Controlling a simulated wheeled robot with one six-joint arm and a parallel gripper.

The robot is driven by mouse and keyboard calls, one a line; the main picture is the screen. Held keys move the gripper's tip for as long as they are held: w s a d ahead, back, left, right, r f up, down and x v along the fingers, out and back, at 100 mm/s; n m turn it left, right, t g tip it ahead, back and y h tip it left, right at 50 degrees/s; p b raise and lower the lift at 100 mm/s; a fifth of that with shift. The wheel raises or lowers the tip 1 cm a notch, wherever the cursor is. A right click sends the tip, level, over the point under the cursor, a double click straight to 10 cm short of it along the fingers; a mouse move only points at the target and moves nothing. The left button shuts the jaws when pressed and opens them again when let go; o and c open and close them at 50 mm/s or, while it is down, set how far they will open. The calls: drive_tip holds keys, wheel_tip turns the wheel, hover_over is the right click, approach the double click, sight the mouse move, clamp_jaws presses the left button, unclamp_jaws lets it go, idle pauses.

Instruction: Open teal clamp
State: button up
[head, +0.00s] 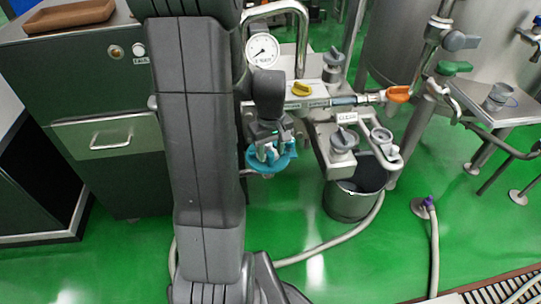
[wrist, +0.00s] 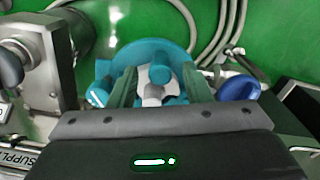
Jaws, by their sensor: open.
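The teal clamp (head: 284,162) is a ring-like piece low on the front of the pipework in the head view, partly hidden by my gripper (head: 268,150). In the wrist view the teal clamp (wrist: 122,58) curves around a pale grey centre. My gripper (wrist: 158,72) is open there, its two dark green fingers on either side of the clamp's teal and grey middle part. I cannot tell whether the fingers touch it.
A blue knob (wrist: 238,88) sits right of the fingers in the wrist view. The head view shows a pressure gauge (head: 262,50), a yellow handle (head: 301,89), an orange handle (head: 399,94) and a metal bucket (head: 349,203). Hoses lie on the green floor.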

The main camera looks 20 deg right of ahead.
drive_tip(key=shift+f, duration=0.8)
clamp_jaws()
